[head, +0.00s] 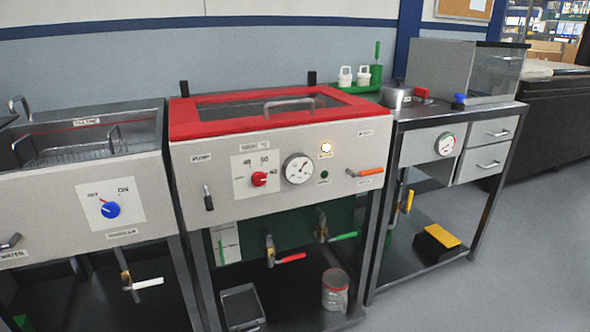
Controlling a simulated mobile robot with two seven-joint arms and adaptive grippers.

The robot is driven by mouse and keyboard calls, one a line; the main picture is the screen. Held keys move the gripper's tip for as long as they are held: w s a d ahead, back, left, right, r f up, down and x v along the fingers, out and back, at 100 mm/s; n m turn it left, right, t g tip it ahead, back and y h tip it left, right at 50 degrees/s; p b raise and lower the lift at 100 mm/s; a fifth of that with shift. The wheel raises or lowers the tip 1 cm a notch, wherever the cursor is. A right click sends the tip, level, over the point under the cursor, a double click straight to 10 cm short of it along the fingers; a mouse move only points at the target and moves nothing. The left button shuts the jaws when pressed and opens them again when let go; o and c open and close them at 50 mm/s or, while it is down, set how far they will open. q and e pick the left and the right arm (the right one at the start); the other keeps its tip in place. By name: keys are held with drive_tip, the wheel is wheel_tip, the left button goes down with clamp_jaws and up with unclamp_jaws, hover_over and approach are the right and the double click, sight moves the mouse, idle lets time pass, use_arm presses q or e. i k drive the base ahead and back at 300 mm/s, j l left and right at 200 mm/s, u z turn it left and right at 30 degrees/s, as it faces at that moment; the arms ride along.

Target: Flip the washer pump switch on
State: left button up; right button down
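A machine with a red-framed lid (195,118) stands in the middle of the head view, perhaps the washer. Its pale front panel (225,205) carries a dark lever with a light tip (208,199), hanging down at the left under a small label (201,157) too blurred to read surely. This lever may be the pump switch. The panel also has a red knob (259,179) on a numbered dial plate, a round gauge (298,168), a lit yellow lamp (326,148), a dark green button (324,175) and an orange-handled lever (371,172). Neither of my grippers shows.
The left tank (60,195) has a blue knob (110,210) marked OFF and ON, and a wire basket (75,152). Valves with red (291,257) and green (343,236) handles sit below the middle panel. A drawer bench (490,150) stands right. The right floor is clear.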

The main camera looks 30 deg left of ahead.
sight(208, 202)
drive_tip(key=u, duration=1.35)
